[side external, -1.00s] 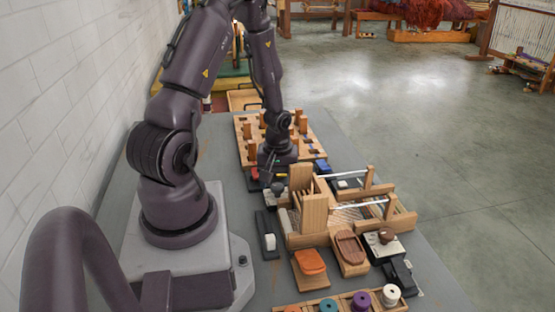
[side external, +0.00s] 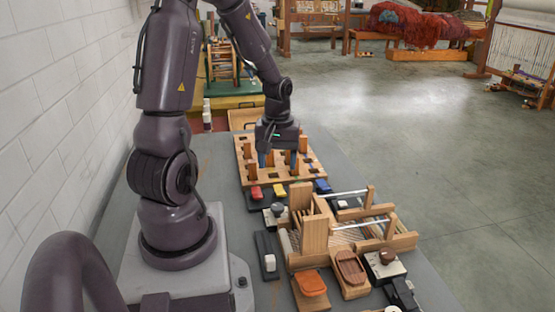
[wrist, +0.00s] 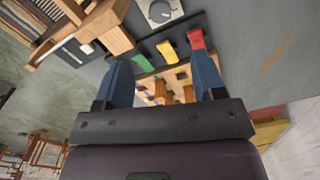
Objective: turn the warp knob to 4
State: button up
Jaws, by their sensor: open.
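A grey round knob (side external: 277,208) on a pale plate stands at the left of the small wooden loom; it also shows at the top of the wrist view (wrist: 160,12). A brown knob (side external: 387,256) sits on another plate at the loom's right. No label tells me which is the warp knob, and the dial marks are too small to read. My gripper (side external: 278,160) is open and empty, above the wooden peg board (side external: 247,178), apart from both knobs. In the wrist view its blue fingers (wrist: 163,77) are spread wide.
The loom (side external: 315,237) has upright wooden parts. A white-switch block (side external: 268,258), an orange piece (side external: 311,283) and a brown shuttle (side external: 351,268) lie nearer.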

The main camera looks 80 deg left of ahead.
jog(key=n+h, duration=0.5)
send_near(277, 206)
jog(key=shift+t, duration=0.3)
jog(key=x, duration=0.9)
jog(key=shift+s, duration=0.25)
jog(key=shift+y, duration=0.3)
jog(key=shift+m, duration=0.3)
jog(key=c, duration=0.9)
